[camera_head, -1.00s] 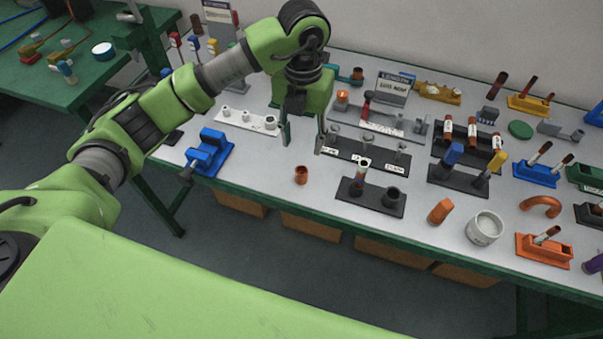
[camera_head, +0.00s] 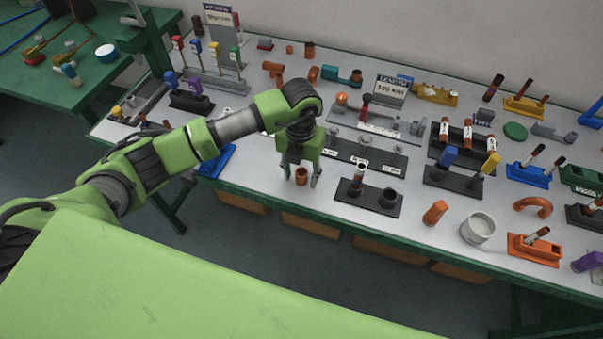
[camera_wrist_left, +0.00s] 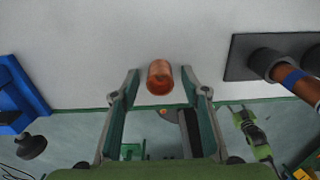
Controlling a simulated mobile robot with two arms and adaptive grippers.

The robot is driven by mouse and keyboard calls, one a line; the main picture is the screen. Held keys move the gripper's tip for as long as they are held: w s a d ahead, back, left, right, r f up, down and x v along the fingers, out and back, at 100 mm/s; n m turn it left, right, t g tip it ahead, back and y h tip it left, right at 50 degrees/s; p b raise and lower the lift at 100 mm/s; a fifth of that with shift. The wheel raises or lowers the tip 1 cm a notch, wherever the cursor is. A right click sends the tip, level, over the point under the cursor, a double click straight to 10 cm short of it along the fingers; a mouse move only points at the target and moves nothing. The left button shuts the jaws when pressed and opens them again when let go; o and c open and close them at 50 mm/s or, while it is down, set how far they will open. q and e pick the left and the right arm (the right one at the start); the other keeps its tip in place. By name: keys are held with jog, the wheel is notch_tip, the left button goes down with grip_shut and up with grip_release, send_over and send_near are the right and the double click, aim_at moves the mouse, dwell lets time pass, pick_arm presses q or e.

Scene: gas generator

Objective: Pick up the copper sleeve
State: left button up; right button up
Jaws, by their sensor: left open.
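The copper sleeve (camera_head: 301,176) is a short, hollow, copper-coloured tube standing on the grey-white table near its front edge. In the left wrist view the sleeve (camera_wrist_left: 160,78) appears just past the fingertips, roughly midway between them. My left gripper (camera_head: 301,180) is open and points down at the sleeve, with one finger on each side of it in the head view. In the left wrist view the open fingers (camera_wrist_left: 160,88) hold nothing. Whether a finger touches the sleeve cannot be told. My right gripper is not in view.
A black stand with two sockets (camera_head: 368,198) is close on the right. A blue vise-like tool (camera_head: 217,163) is on the left, partly behind my arm; it also shows in the left wrist view (camera_wrist_left: 20,95). A row of small fixtures lies behind the gripper.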

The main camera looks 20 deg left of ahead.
pick_arm(q)
jog(key=shift+c, duration=0.4)
jog(key=c, duration=0.9)
jog(key=shift+c, duration=0.2)
